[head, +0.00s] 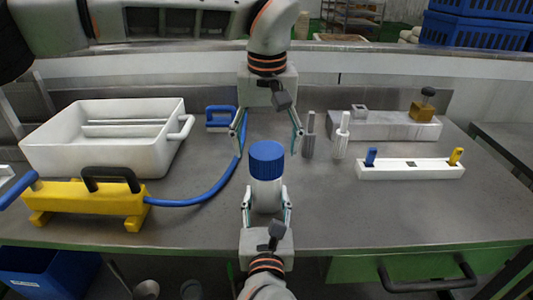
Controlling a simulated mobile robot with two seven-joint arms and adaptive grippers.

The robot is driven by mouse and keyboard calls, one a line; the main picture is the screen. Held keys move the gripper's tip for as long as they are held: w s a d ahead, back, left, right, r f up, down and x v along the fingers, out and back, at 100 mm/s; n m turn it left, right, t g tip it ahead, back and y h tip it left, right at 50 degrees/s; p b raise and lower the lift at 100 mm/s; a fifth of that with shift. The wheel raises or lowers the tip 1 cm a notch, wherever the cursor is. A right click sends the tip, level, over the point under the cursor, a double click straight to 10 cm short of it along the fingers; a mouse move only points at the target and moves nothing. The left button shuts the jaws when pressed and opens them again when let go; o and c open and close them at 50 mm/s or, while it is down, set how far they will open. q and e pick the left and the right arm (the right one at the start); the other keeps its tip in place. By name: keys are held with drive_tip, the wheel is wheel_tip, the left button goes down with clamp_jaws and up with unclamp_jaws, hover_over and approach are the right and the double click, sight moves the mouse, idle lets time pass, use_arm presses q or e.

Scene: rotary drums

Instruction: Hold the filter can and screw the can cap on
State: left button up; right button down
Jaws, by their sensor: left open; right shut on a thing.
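The filter can (266,201) is a white cylinder standing upright near the front middle of the grey table. The blue ribbed can cap (266,158) sits on top of the can; how far it is threaded cannot be seen. My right gripper (267,190) comes from the front edge and is shut on the can's body, one finger on each side. My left gripper (267,150) comes from above and behind. It is open, with its fingers spread wide to the left and right of the cap, apart from it.
A white tub (106,157) and a yellow tool with a blue hose (92,197) lie to the left. Two grey-and-white posts (341,140), a white block with blue and yellow pegs (410,172) and a grey block (385,127) stand to the right. The front right tabletop is clear.

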use_arm(q)
wheel_tip(320, 180, up, 9)
drive_tip(key=s, duration=0.1)
idle(0.3)
use_arm(e)
drive_tip(key=c, duration=1)
unclamp_jaws()
drive_tip(key=shift+s, duration=0.1)
drive_tip(key=s, duration=1.2)
